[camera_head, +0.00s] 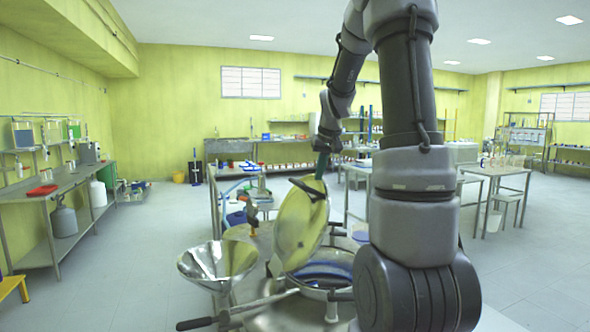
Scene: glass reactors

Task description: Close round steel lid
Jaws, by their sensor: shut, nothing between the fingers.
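The round steel lid (297,230) stands raised and steeply tilted over a round vessel opening (327,271), which shows a steel rim and a bluish inside. A dark handle (308,189) is near the lid's upper edge. My gripper (321,168) points down just above the top of the lid, close to the handle. It is shut with nothing held. I cannot tell whether its tips touch the lid. My arm hides the area right of the opening.
A shiny steel funnel (217,264) stands left of the lid. A dark-handled metal lever (237,311) lies in front of the opening. Behind are benches with glassware (497,165). A steel side bench (62,183) runs along the left wall, with open floor between.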

